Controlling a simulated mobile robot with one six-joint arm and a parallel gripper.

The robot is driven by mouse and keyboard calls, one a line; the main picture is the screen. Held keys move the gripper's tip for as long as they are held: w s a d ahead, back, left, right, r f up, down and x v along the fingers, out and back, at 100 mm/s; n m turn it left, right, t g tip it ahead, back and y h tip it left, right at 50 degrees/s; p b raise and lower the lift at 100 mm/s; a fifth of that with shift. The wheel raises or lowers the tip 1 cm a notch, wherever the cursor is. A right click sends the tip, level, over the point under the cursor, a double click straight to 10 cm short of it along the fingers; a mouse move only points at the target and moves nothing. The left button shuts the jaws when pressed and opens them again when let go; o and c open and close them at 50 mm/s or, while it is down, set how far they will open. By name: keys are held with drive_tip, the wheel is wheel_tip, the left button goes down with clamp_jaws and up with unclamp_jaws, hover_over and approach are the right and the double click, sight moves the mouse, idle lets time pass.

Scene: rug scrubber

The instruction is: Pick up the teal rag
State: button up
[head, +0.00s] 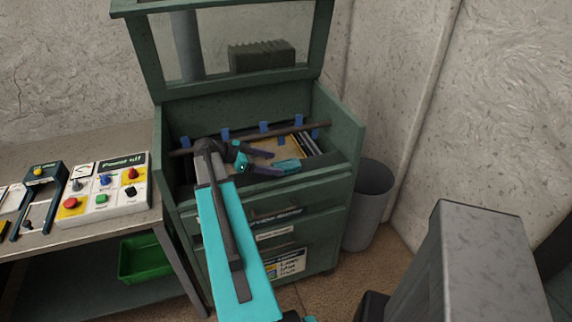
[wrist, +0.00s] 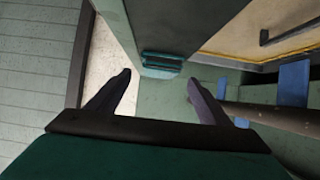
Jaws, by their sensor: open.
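The teal rag (head: 287,166) is a small folded piece at the inner front edge of the open top of the green cabinet (head: 350,120). In the wrist view the rag (wrist: 161,62) lies at the end of a green ledge, straight ahead between the lines of my fingers. My gripper (head: 276,163) reaches over the cabinet's open top, its dark fingers spread towards the rag. In the wrist view my gripper (wrist: 160,78) is open with nothing between the fingertips. The rag appears just beyond the tips; I cannot tell whether they touch.
A dark bar (head: 310,128) with several blue clamps crosses the open top above a tan board (head: 262,153). A raised lid frame (head: 325,40) stands behind. A control box (head: 110,183) sits on the bench to the left. A grey bin (head: 370,205) stands to the right.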

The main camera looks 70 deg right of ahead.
sight(282, 165)
drive_tip(key=shift+p+x, duration=1.1)
drive_tip(key=shift+x, duration=1.15)
drive_tip(key=shift+c, duration=0.5)
drive_tip(key=c, duration=1)
